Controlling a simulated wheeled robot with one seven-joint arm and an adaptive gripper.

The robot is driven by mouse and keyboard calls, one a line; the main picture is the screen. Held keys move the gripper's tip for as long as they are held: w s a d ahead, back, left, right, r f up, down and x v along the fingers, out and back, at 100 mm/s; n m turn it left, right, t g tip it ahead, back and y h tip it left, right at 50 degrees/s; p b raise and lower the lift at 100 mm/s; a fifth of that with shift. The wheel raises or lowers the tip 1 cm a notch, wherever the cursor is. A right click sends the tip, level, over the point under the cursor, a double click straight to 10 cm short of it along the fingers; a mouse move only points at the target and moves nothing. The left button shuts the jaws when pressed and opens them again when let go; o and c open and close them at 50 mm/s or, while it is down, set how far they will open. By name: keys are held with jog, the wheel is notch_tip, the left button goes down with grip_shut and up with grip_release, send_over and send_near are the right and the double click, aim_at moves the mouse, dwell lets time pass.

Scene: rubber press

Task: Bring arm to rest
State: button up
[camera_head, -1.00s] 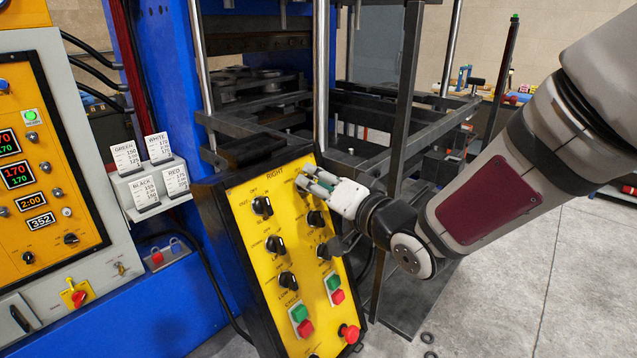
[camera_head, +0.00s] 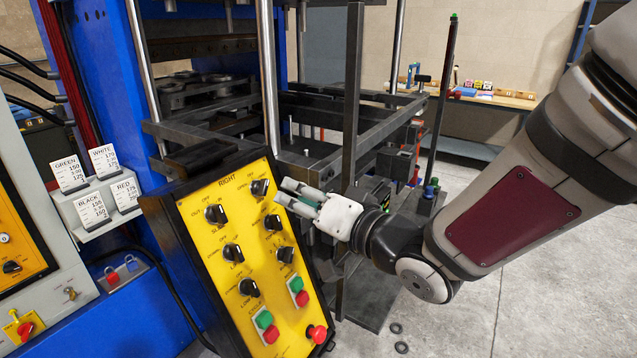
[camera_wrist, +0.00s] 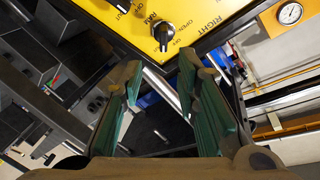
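My gripper (camera_head: 299,197) is in front of the right side of the yellow control panel (camera_head: 205,255), near its upper right knobs. In the wrist view my gripper (camera_wrist: 157,75) shows two fingers with green pads, spread apart with nothing between them. A black knob (camera_wrist: 163,32) on the panel lies just beyond the fingertips in that view. In the head view a top right knob (camera_head: 260,187) is close to the fingers, apart from them as far as I can tell. My arm reaches in from the right.
The blue press with dark metal guide rails (camera_head: 350,130) stands behind the panel. Label cards (camera_head: 103,159) sit on a holder at left. A red button (camera_head: 317,334) is at the panel's lower right. A workbench (camera_head: 500,99) stands at the back. Open concrete floor lies at right.

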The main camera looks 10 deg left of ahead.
jog(key=d+m+h+b, duration=0.1)
jog(key=d+m+h, duration=0.1)
jog(key=d+h, duration=1.55)
jog(key=s+d+g+y+b, duration=0.1)
jog(key=s+d+g+y, duration=0.3)
jog(key=s+d, duration=0.9)
jog(key=s, duration=0.4)
jog(key=shift+d+f+g, duration=0.15)
jog(key=shift+f+g, duration=0.15)
